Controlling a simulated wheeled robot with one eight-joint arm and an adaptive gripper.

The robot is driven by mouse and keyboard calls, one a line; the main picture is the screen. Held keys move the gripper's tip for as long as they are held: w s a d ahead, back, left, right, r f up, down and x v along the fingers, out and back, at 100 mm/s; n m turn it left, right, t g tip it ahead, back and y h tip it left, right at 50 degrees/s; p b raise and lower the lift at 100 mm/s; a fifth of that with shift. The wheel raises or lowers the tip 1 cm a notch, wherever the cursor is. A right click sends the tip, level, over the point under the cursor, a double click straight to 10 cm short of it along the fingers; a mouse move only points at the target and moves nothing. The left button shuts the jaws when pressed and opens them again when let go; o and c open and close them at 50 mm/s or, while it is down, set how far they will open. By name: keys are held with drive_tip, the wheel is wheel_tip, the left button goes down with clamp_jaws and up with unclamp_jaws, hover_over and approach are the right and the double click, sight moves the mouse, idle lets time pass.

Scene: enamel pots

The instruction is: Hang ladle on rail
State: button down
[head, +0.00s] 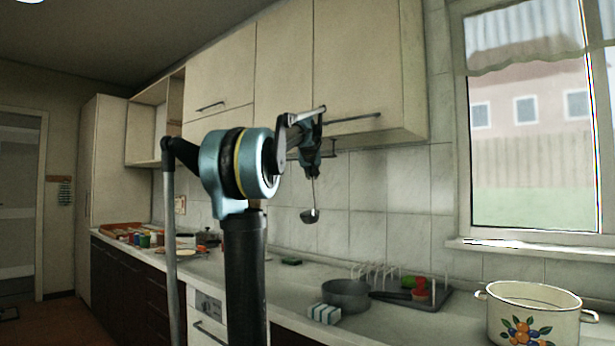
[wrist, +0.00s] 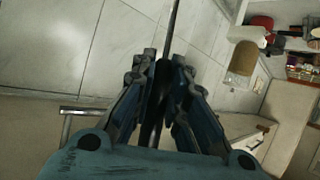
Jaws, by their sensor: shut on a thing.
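My gripper (head: 312,163) is raised in front of the tiled wall, below the upper cabinets. It is shut on the ladle, whose thin handle runs down from the fingers to a dark bowl (head: 310,216) hanging free above the counter. In the wrist view the gripper (wrist: 163,68) has its fingers on both sides of the dark handle (wrist: 173,28), which extends beyond the tips. A short dark piece of what may be the rail (head: 329,151) shows under the cabinet beside the gripper; most of it is hidden behind my arm.
Upper cabinets (head: 370,70) with bar handles (head: 350,118) overhang close to the gripper. A window (head: 530,120) is at right.

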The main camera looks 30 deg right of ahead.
drive_tip(key=w+d+f, duration=0.2)
drive_tip(key=w+d, duration=0.1)
drive_tip(key=d, duration=0.5)
drive_tip(key=shift+w+d, duration=0.3)
drive_tip(key=shift+d, duration=0.05)
idle(1.3)
drive_tip(key=shift+f, duration=0.15)
drive_tip(key=c, duration=1.5)
unclamp_jaws()
drive_tip(key=shift+s+a, duration=0.1)
drive_tip(key=v, duration=1.1)
drive_tip(key=shift+s+a, duration=0.15)
